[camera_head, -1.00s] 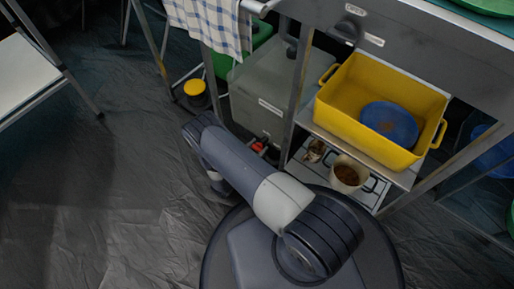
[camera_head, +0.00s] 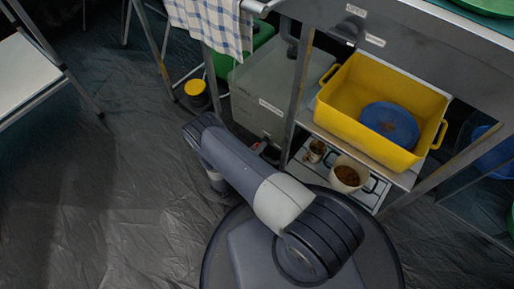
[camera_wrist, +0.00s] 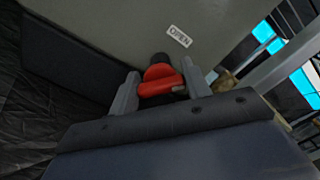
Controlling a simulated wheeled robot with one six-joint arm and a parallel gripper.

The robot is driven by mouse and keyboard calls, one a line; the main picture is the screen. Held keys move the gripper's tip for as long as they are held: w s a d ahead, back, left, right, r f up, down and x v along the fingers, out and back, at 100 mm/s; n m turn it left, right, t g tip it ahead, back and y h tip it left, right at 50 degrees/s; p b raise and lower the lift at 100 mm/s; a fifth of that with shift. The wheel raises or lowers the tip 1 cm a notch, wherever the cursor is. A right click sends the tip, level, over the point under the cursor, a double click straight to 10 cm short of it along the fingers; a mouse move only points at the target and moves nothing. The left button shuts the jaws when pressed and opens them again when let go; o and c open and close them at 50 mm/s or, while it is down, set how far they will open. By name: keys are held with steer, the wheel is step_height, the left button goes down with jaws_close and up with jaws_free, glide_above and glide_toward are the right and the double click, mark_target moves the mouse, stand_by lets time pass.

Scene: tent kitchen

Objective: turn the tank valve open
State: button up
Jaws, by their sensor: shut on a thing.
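The grey tank (camera_head: 268,90) stands on the floor under the counter, left of the shelf. In the wrist view its wall (camera_wrist: 110,35) fills the back, with a white label reading OPEN (camera_wrist: 179,36). The valve has a red handle (camera_wrist: 160,73) on a dark spout low on the wall. My gripper (camera_wrist: 161,84) has one finger on each side of the red handle and is shut on it. In the head view the valve (camera_head: 258,148) is tiny, just beyond my arm, and my fingers are mostly hidden.
Right of the tank, a shelf holds a yellow bin (camera_head: 345,95) with a blue round thing (camera_head: 389,122) inside. Mugs (camera_head: 348,176) stand below it. A metal counter leg (camera_head: 298,85) is close by. A yellow-topped container (camera_head: 195,88) stands left.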

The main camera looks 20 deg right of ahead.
steer(key=n, duration=0.3)
steer(key=shift+f+n, duration=0.1)
steer(key=shift+n, duration=2.1)
steer(key=shift+f, duration=0.1)
steer(key=o, duration=1)
steer(key=p+v, duration=0.2)
steer(key=v, duration=0.9)
steer(key=shift+w, duration=0.1)
